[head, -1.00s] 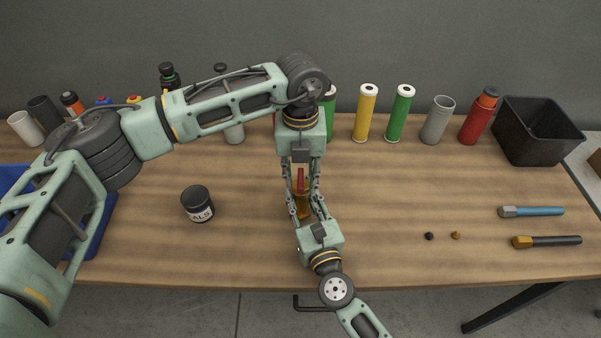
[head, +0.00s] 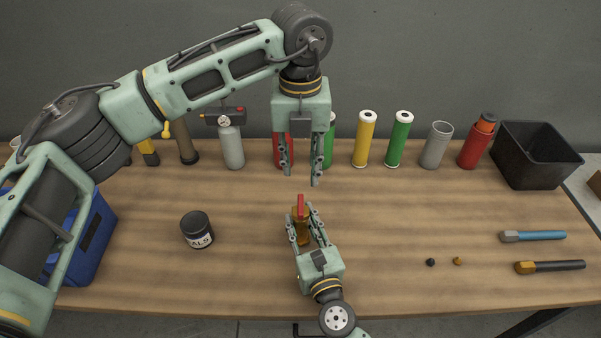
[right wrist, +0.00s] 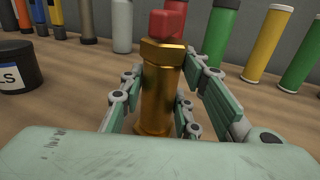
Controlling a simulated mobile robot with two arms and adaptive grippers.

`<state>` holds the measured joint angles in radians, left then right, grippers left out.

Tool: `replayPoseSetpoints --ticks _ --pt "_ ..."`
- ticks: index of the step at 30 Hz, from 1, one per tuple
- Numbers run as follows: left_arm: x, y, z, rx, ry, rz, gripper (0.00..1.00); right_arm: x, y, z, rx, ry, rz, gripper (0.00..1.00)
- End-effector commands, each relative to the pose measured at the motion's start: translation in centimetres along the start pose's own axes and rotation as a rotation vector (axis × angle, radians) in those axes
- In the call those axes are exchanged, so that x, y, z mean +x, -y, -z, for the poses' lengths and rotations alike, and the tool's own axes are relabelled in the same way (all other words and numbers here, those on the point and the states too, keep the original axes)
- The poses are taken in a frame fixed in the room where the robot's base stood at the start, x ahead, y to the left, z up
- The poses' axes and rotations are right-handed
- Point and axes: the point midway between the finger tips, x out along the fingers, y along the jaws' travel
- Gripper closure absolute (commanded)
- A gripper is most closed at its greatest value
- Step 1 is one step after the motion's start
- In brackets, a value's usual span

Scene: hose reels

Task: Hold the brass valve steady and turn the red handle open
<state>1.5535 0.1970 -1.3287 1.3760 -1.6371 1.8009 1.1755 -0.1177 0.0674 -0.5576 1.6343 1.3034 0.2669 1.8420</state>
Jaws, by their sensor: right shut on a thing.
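The brass valve (head: 302,233) stands upright on the table and also shows in the right wrist view (right wrist: 161,95). Its red handle (head: 300,205) is on top, lying along the near-far line in the head view; the right wrist view shows the handle (right wrist: 167,24) end-on. My right gripper (head: 303,222) is shut around the brass body from the near side, with a finger on each side. My left gripper (head: 300,178) is open and empty above and beyond the handle, fingers pointing down, not touching it.
A black jar (head: 197,230) stands left of the valve. Behind are a grey gauge bottle (head: 230,145), coloured cylinders (head: 366,140) and a black bin (head: 538,158). A blue crate (head: 92,240) is at left. Two tools (head: 550,267) and small bits lie right.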

Motion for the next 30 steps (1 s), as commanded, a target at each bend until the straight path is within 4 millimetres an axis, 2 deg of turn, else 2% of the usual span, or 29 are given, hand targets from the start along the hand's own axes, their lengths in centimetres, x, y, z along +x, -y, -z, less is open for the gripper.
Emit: replayPoseSetpoints --ticks 11,12,18,19,30 --pt "-0.17 0.02 0.01 0.000 -0.001 0.000 0.70 -0.02 -0.01 0.06 0.000 -0.001 0.000 1.00" --pt "-0.16 0.02 0.01 0.000 -0.001 0.000 0.70 -0.02 -0.01 0.06 0.000 -0.001 0.000 0.68" --pt "-0.15 0.02 0.01 0.000 -0.001 0.000 0.70 -0.02 0.00 0.04 0.000 -0.001 0.000 0.51" --pt "-0.15 0.02 0.01 0.000 -0.001 0.000 0.70 -0.01 0.00 0.03 0.000 -0.001 0.000 0.48" --pt "-0.14 0.02 0.01 0.000 -0.001 0.000 0.70 -0.46 0.00 0.07 0.000 -0.001 0.000 0.48"
